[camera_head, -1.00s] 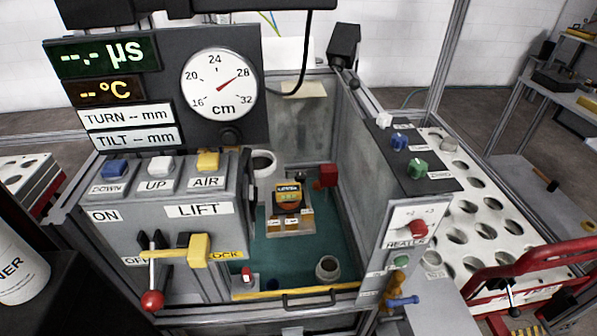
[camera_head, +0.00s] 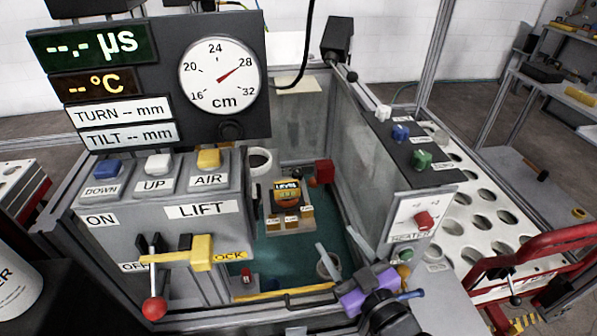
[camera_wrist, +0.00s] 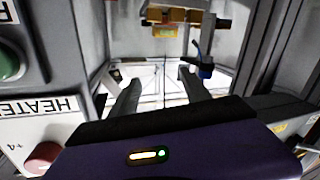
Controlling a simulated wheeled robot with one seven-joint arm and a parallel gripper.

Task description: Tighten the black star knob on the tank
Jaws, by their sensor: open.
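A dark round knob (camera_head: 230,131) sits below the dial on the gauge panel. A smaller dark knob (camera_head: 352,76) stands at the back right of the tank (camera_head: 345,150), under a black box. Both are too small for me to make out a star shape. My gripper (camera_head: 346,248) is over the tank's front right corner, far from both knobs, with its purple body low in the view. In the wrist view my gripper (camera_wrist: 160,77) shows two grey fingers spread apart with nothing between them. No black star knob is clear in the wrist view.
The heater panel (camera_head: 408,235), with a red knob (camera_head: 424,221), stands close to the right of my gripper. A yellow lift lever (camera_head: 203,252) is at left. A device marked LEVEL (camera_head: 287,194) sits inside the tank. A perforated white table (camera_head: 470,262) is at right.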

